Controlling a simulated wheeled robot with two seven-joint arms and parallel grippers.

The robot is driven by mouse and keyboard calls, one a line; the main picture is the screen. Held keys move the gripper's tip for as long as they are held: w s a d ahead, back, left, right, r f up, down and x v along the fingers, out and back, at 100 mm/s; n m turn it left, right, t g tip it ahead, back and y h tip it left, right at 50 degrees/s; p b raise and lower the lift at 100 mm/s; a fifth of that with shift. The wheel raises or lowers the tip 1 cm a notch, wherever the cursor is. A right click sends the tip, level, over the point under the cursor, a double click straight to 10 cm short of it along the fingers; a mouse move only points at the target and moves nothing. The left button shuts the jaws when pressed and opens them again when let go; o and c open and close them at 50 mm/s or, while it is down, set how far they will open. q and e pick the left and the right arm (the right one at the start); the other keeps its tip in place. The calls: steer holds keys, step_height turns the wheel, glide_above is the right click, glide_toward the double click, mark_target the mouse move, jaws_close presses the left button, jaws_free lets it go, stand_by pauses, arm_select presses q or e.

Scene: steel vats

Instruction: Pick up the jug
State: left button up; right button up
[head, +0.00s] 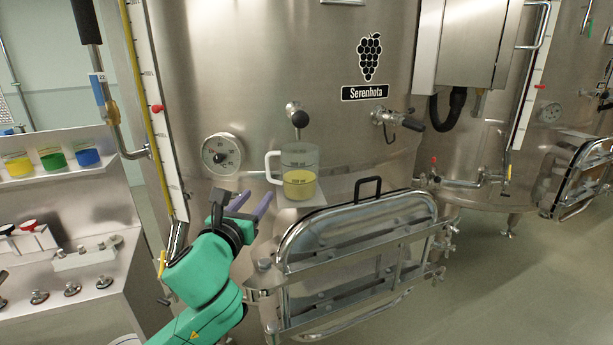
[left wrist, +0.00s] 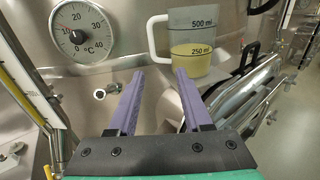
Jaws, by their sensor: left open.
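The jug (head: 299,160) is clear, with volume marks and yellow liquid in its lower part. It stands upright on a small steel shelf (head: 303,203) on the front of the vat, under a tap with a black knob. Its handle (head: 272,167) points left. The jug (left wrist: 190,38) also shows in the left wrist view, beyond the fingertips, with its handle toward the left. My left gripper (head: 254,201) is open and empty, below and to the left of the jug, not touching it. Its two purple fingers (left wrist: 159,75) are spread apart in the left wrist view. My right gripper is not in view.
A dial thermometer (head: 222,154) sits on the vat left of the jug. A hatch (head: 355,240) with a black handle juts out at the lower right. A valve (head: 397,121) is to the right. A panel with coloured beakers (head: 52,158) stands at left.

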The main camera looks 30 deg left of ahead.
mark_target(267, 174)
arm_select(q)
steer(key=p+x, duration=0.1)
steer(key=x, duration=0.3)
steer(key=a+p+x, duration=0.1)
steer(key=p+x, duration=0.1)
steer(key=x, duration=0.2)
steer(key=p+x, duration=0.1)
steer(key=x, duration=0.3)
steer(key=shift+s+a+r, duration=0.15)
steer(key=shift+s+r, duration=0.1)
steer(key=shift+r, duration=0.15)
steer(key=shift+f, duration=0.15)
steer(key=shift+w, duration=0.1)
steer(key=shift+c, duration=1)
jaws_close()
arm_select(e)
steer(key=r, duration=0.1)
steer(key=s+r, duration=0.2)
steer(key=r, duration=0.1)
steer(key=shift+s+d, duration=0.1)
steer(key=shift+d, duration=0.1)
